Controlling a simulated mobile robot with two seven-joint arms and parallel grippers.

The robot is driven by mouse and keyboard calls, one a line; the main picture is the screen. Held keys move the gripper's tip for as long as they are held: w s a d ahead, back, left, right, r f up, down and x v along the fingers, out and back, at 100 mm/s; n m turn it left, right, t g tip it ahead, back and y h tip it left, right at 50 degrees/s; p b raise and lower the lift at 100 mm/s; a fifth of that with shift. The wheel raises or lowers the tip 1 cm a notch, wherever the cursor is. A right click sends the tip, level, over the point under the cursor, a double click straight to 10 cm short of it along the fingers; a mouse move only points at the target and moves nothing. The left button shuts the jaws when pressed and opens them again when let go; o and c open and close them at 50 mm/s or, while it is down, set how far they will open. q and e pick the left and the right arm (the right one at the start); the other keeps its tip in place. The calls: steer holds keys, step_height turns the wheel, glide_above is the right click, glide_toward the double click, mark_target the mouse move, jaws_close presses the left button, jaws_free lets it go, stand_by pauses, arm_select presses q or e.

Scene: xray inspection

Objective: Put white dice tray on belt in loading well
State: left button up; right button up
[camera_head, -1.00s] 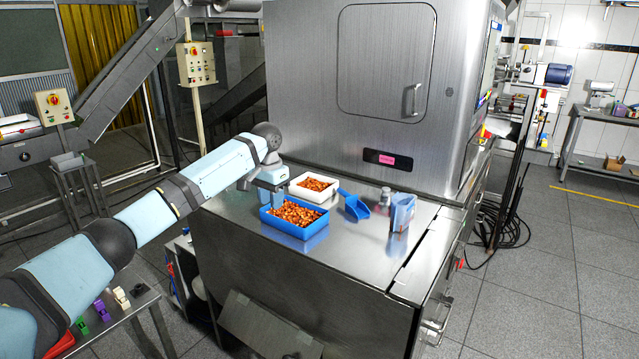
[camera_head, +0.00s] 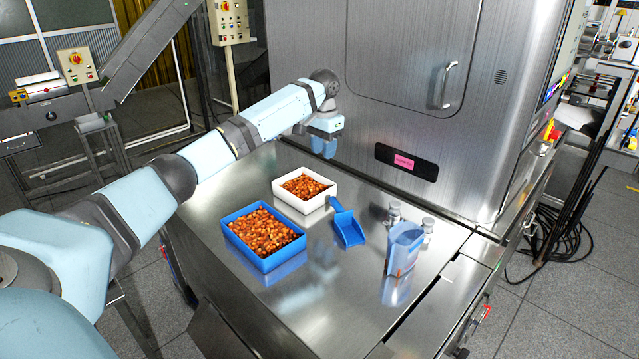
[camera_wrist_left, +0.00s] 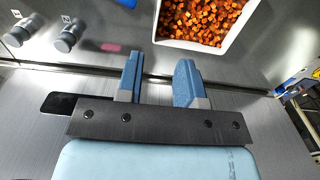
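The white tray (camera_head: 290,202), full of small orange-brown dice-like pieces, sits on the metal table behind the blue tray. Its near part also shows at the top of the left wrist view (camera_wrist_left: 190,45). My left gripper (camera_head: 325,148) is above the table, just behind the white tray and apart from it. In the left wrist view its two blue fingers (camera_wrist_left: 158,82) are spread with nothing between them. My right gripper is not in view. I cannot make out the belt in the loading well.
A blue tray (camera_head: 265,260) of similar pieces stands in front. A blue scoop (camera_head: 348,228), a blue jug (camera_head: 403,248) and small metal knobs (camera_head: 428,226) are to the right. The steel machine cabinet (camera_head: 410,110) rises behind. The table's front is clear.

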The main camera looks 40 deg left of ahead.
arm_select(q)
glide_above(322, 199)
steer(key=f, duration=0.8)
steer(key=shift+w+a+f, duration=0.15)
steer(key=shift+w+a, duration=0.1)
steer(key=shift+w, duration=0.05)
steer(key=shift+s+d+f, duration=0.1)
steer(key=shift+s+f, duration=0.05)
steer(key=shift+f, duration=1.15)
steer(key=shift+s+d+f, duration=0.1)
steer(key=shift+f, duration=1.2)
jaws_close()
